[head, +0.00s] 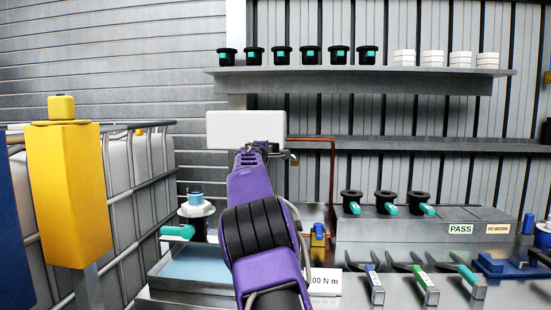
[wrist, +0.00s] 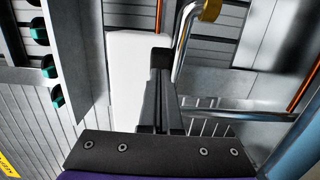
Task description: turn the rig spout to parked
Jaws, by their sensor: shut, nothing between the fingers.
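The rig spout appears to be the bent chrome tube (wrist: 183,42) with a brass-coloured tip in the wrist view. It runs just right of my fingers; I cannot tell whether they touch it. In the head view only a small metal end (head: 290,157) shows beside my gripper, and the rest is hidden. My gripper (head: 258,146) is at the lower edge of a white box (head: 245,124) on the back wall. In the wrist view my gripper (wrist: 161,62) is shut and empty, with its fingers in front of the white box (wrist: 128,85).
A copper pipe (head: 333,185) runs from the white box down to the bench. A shallow basin (head: 195,268) lies below left. A yellow post (head: 68,190) and a caged tank (head: 125,175) stand at left. A shelf (head: 400,72) with black cups and white stacks is above.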

